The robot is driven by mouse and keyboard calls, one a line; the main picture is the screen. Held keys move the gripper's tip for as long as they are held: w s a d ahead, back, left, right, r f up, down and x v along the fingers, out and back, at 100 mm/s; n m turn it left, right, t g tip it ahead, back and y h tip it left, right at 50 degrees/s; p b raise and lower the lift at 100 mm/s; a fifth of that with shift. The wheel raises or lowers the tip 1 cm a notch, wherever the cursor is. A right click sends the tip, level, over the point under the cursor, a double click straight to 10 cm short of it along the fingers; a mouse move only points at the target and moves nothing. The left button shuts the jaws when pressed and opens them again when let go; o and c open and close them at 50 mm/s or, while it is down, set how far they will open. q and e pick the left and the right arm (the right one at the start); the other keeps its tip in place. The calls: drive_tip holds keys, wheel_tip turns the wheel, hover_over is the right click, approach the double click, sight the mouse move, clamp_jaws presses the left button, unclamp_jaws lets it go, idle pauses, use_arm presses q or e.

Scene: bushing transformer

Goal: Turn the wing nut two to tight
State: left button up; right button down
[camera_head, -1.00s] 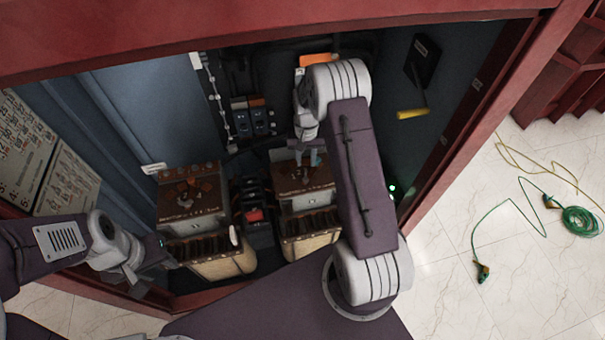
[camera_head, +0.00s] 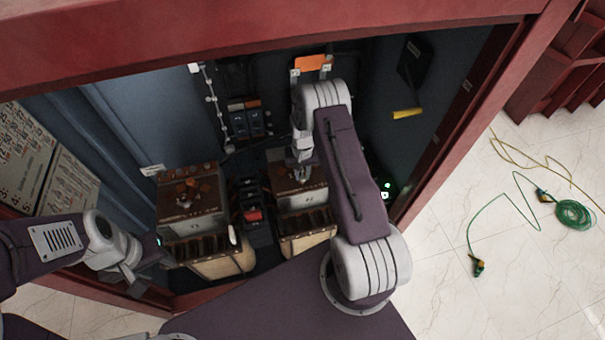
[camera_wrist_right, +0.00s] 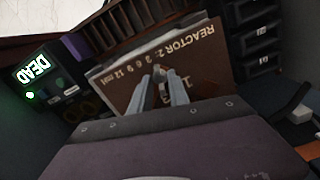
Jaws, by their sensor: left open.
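The right-hand reactor unit (camera_head: 290,202) stands inside the cabinet, with a brown top panel. In the right wrist view its panel (camera_wrist_right: 205,48) reads "REACTOR 2" with numbers in mH. My right gripper (camera_head: 303,174) reaches down onto this panel. In the wrist view the two grey fingers of my right gripper (camera_wrist_right: 160,76) point at the panel with a narrow gap between them. I cannot make out the wing nut clearly between the fingertips, nor whether they grip it. My left gripper (camera_head: 135,280) is open and empty at the cabinet's front left edge.
A similar reactor unit (camera_head: 190,212) stands to the left, with a dark block with a red part (camera_head: 252,214) between the units. A green-lit "DEAD" display (camera_wrist_right: 35,70) is beside reactor two. Red cabinet frame (camera_head: 250,35) bounds the space. Cables (camera_head: 573,213) lie on the floor outside.

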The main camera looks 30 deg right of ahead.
drive_tip(key=shift+m, duration=0.3)
drive_tip(key=m+b, duration=0.1)
drive_tip(key=m, duration=0.1)
drive_tip(key=shift+m, duration=0.3)
drive_tip(key=m+b, duration=0.1)
drive_tip(key=m, duration=0.2)
drive_tip(key=shift+m+b, duration=0.3)
drive_tip(key=m+b, duration=0.1)
drive_tip(key=m, duration=0.3)
drive_tip(key=shift+m, duration=0.3)
drive_tip(key=shift+m+b, duration=0.35)
drive_tip(key=shift+m, duration=1.55)
drive_tip(key=c, duration=1.6)
unclamp_jaws()
drive_tip(key=shift+o, duration=0.2)
